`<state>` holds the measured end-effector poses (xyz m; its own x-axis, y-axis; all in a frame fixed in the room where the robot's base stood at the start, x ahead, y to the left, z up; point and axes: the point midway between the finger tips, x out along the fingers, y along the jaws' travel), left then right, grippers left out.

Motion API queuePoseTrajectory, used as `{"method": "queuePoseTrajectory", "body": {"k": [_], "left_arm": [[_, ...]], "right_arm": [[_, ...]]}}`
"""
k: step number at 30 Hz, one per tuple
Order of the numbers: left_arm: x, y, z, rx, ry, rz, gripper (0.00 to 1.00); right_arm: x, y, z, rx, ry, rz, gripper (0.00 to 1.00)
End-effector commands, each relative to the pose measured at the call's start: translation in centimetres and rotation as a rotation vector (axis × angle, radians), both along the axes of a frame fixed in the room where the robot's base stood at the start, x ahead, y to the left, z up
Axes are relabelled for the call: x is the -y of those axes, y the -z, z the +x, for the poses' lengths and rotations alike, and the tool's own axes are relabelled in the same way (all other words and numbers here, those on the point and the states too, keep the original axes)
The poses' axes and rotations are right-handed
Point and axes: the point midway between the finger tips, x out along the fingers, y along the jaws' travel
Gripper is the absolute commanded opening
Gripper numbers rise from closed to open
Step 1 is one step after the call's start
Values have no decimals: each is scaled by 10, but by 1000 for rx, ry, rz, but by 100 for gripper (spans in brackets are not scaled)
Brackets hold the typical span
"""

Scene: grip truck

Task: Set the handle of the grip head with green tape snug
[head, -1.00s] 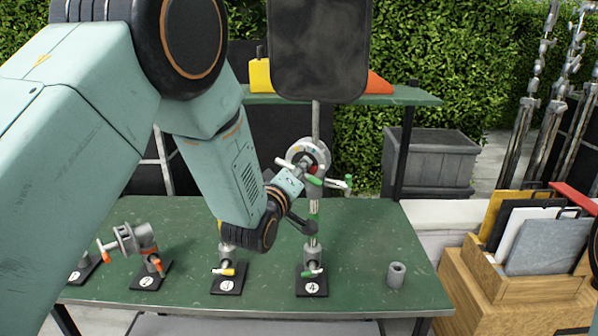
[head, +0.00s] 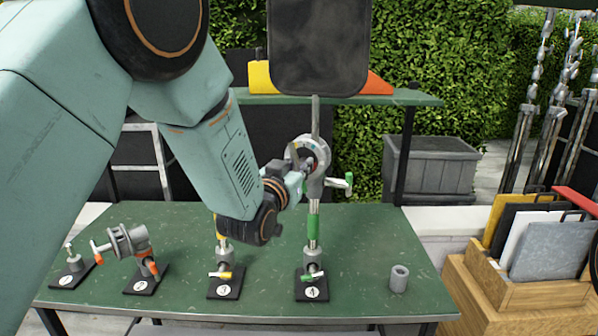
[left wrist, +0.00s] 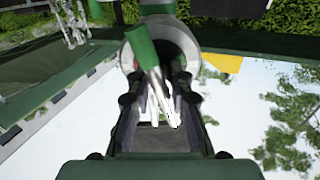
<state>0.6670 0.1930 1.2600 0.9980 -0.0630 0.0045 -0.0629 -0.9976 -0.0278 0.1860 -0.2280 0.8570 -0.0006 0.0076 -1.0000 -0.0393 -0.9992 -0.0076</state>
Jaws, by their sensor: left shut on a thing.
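The grip head (head: 318,152) is a grey round clamp at the top of the green-taped post on stand 4 (head: 312,288). In the left wrist view its handle, a metal bar with a green end (left wrist: 140,46), runs down between the fingers. My left gripper (left wrist: 157,88) is shut on this handle. In the head view the left gripper (head: 299,172) reaches the head's near side from the left and hides most of the handle. Another green-tipped handle (head: 342,182) sticks out to the right below the head. My right gripper is not in view.
A dark panel (head: 318,45) stands on a rod above the head. A grey cylinder (head: 399,278) stands at right.

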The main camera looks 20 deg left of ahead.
Motion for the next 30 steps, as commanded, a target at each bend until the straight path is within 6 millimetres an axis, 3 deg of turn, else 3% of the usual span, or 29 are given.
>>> {"method": "queuePoseTrajectory", "body": {"k": [1, 15, 30], "left_arm": [[0, 8, -2, -11, -1, 43, 0], [0, 7, -2, 12, 4, 438, 0], [0, 7, -2, 23, 5, 617, 0]], "right_arm": [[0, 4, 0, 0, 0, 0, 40], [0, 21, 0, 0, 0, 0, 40], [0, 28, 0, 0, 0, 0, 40]]}}
